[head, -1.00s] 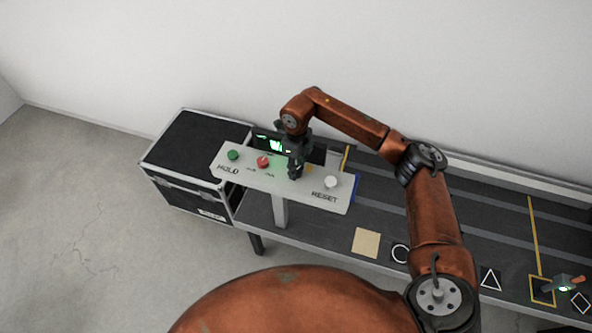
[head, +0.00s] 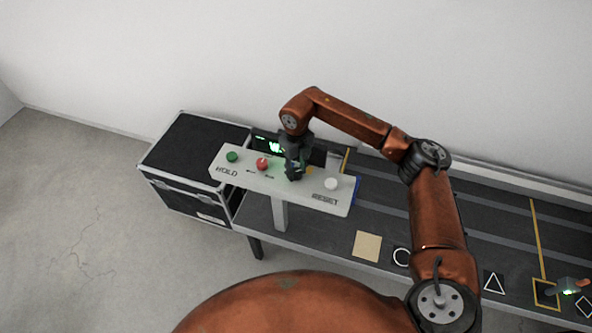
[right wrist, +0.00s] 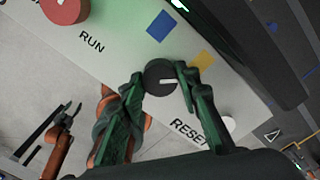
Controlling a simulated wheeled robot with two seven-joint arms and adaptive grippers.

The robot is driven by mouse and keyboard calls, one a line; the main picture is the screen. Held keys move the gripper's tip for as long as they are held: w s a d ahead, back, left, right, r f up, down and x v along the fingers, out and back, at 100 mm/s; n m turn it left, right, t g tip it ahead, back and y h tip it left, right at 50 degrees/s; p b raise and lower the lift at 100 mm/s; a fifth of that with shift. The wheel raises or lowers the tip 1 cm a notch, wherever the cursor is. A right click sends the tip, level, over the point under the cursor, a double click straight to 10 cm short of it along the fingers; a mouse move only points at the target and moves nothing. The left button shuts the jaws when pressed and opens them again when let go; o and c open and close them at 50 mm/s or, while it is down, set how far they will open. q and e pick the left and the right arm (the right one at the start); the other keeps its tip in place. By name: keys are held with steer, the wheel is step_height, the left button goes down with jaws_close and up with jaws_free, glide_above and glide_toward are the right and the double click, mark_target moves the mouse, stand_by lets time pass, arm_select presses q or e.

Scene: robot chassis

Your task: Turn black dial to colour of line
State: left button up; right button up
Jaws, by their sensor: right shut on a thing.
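The black dial (right wrist: 158,88) is on the pale control panel (head: 228,176); a white pointer line on it points toward the right in the right wrist view. My right gripper (right wrist: 161,82) is shut on the dial, one finger at each side. A blue patch (right wrist: 160,25) and a yellow patch (right wrist: 202,61) are on the panel beside the dial. The pointer points a little below the yellow patch. In the head view my right gripper (head: 294,176) hides the dial. A yellow line (head: 535,235) runs along the dark bench. My left gripper (right wrist: 45,132) seems to show small at lower left; its opening is unclear.
On the panel are a green button (head: 232,157), a red button (head: 262,164) and a white button (head: 330,184) by RESET. A small screen (head: 270,145) is behind it. A black case (head: 190,142) is at left. A tan square (head: 367,246) lies on the bench.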

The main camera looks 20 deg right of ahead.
mark_target(296, 171)
steer(key=shift+w+r, duration=0.1)
steer(key=shift+r, duration=0.05)
steer(key=o, duration=1.1)
steer(key=shift+o, duration=0.2)
step_height(296, 171, up, 12)
